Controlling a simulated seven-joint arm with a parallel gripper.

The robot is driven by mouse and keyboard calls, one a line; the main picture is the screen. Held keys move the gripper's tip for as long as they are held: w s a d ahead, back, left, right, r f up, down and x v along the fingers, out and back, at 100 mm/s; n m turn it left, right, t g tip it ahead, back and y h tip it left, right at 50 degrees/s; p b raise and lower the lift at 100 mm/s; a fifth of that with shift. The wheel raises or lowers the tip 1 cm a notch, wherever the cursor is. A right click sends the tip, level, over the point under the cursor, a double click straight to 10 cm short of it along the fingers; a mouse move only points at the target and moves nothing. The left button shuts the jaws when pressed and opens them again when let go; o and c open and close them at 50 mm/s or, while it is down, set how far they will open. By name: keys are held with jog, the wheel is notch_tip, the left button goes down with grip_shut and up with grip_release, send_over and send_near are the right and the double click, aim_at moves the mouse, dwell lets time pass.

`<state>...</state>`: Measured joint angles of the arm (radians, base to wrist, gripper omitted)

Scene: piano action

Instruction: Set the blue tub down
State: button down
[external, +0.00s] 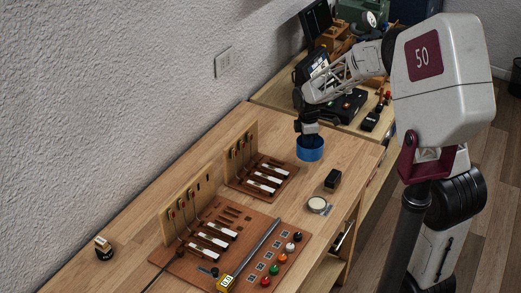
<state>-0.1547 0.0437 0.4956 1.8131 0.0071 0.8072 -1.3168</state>
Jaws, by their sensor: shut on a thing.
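The blue tub (310,151) is a short round blue container near the far end of the wooden table, just right of the rear piano action board. My gripper (307,131) points down at it from above and is shut on it at its upper part. The fingertips are small and partly hidden at the rim. The tub looks upright. I cannot tell whether its bottom touches the table (225,135) or hangs slightly above it.
The rear action board (262,180) stands close to the tub's left. A small black box (332,180) and a round white-topped item (317,205) lie in front. The front board (215,240) holds keys, coloured knobs and a metal bar. Cluttered equipment fills the bench behind.

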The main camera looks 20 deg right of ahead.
dwell(0.4)
send_over(285, 135)
jog(key=shift+f, duration=0.8)
dwell(0.4)
jog(key=shift+f, duration=1.75)
jog(key=shift+f, duration=0.1)
jog(key=c, duration=1.7)
grip_release()
jog(key=o, duration=0.4)
jog(key=shift+o, duration=0.2)
